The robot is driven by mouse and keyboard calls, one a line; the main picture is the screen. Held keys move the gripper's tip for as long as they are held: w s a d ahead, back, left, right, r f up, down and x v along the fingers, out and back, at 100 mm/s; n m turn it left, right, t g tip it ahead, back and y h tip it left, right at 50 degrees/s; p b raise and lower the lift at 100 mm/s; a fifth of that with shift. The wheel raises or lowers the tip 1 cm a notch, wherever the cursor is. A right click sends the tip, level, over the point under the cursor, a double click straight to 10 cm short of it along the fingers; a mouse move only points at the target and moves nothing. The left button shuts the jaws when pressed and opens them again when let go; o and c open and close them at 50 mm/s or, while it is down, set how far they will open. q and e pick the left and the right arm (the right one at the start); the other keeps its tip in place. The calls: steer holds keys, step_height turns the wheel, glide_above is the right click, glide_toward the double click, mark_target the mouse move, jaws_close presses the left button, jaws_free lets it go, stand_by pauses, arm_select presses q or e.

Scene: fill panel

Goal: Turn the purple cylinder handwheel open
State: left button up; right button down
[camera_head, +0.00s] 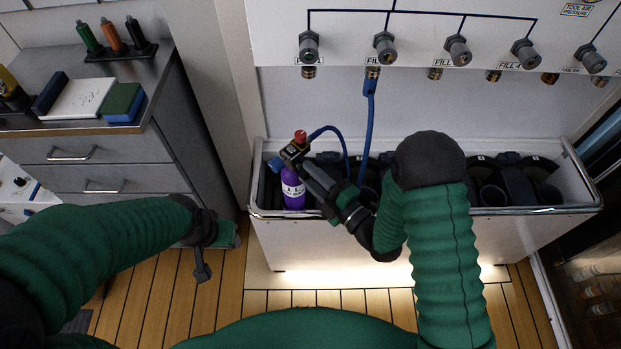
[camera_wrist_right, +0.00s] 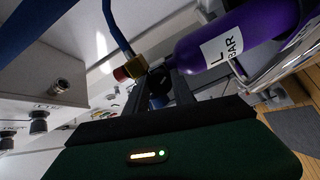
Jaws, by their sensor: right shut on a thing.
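The purple cylinder (camera_head: 292,190) stands upright at the left end of the white trough under the fill panel. Its valve, with a red top (camera_head: 300,137), sits above it, and a blue hose runs from there to the panel. My right gripper (camera_head: 297,158) reaches in from the right and is shut on the handwheel at the valve. In the right wrist view the purple cylinder (camera_wrist_right: 230,45) lies across the top right, and the fingers (camera_wrist_right: 158,88) close at the dark handwheel, which they partly hide. My left gripper (camera_head: 203,262) hangs low over the floor at left; its jaw opening is unclear.
The white fill panel (camera_head: 420,95) with several grey knobs is above the trough (camera_head: 440,211). Dark empty holders fill the trough's right part. A grey drawer cabinet (camera_head: 110,150) with tools stands at left. The wooden floor in front is clear.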

steer(key=shift+f+n+b, duration=0.3)
steer(key=shift+f+n, duration=0.05)
steer(key=shift+n, duration=0.15)
steer(key=shift+d, duration=0.1)
steer(key=c, duration=1.5)
jaws_free()
steer(key=o, duration=0.4)
steer(key=shift+w, duration=0.1)
steer(key=shift+r, duration=0.15)
